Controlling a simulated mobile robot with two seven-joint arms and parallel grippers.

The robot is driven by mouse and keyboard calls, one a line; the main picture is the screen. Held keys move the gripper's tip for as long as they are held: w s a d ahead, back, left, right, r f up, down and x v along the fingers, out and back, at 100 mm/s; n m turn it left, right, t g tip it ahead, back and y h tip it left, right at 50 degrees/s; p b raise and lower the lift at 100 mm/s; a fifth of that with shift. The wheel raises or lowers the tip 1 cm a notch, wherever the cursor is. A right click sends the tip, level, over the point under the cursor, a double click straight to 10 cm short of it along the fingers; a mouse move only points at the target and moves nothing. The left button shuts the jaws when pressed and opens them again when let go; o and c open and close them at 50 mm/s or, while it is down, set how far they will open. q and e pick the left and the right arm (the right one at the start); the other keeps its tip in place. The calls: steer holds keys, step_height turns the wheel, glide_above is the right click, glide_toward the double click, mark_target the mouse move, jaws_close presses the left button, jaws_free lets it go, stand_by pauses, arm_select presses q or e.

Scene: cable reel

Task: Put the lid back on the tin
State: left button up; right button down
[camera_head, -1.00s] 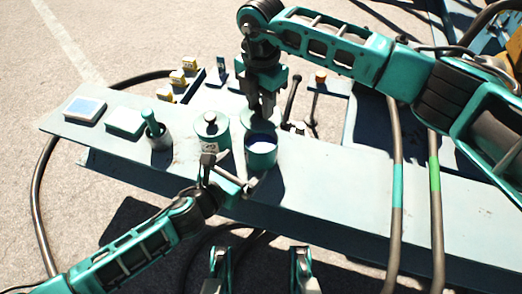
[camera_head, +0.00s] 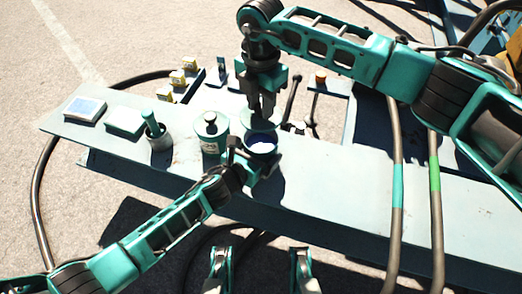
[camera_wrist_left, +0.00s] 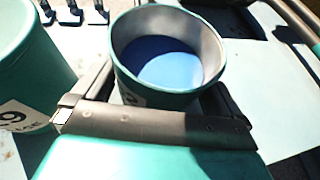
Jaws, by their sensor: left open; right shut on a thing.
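The open tin (camera_head: 262,146) is teal with blue contents and stands upright on the bench. In the left wrist view the tin (camera_wrist_left: 150,97) has its bare metal inside and blue contents showing. My left gripper (camera_head: 256,164) is open at the tin's near side; in the wrist view its fingers (camera_wrist_left: 165,95) lie on either side of the tin's wall. I cannot tell if they touch it. My right gripper (camera_head: 262,114) points down just behind the tin, shut on the teal round lid (camera_head: 247,118), which is partly hidden by the fingers.
A closed, labelled teal tin (camera_head: 210,134) stands close left of the open one; a pot with a brush (camera_head: 158,137) is further left. A teal box (camera_head: 125,122) and blue-white pad (camera_head: 85,108) lie at the left end. The bench (camera_head: 340,185) is clear to the right.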

mark_target(261, 117)
arm_select(q)
steer(key=c, duration=1.1)
arm_select(e)
steer(key=shift+f, duration=2.5)
steer(key=shift+f, duration=0.9)
steer(key=shift+f, duration=0.6)
steer(key=c, duration=0.7)
jaws_free()
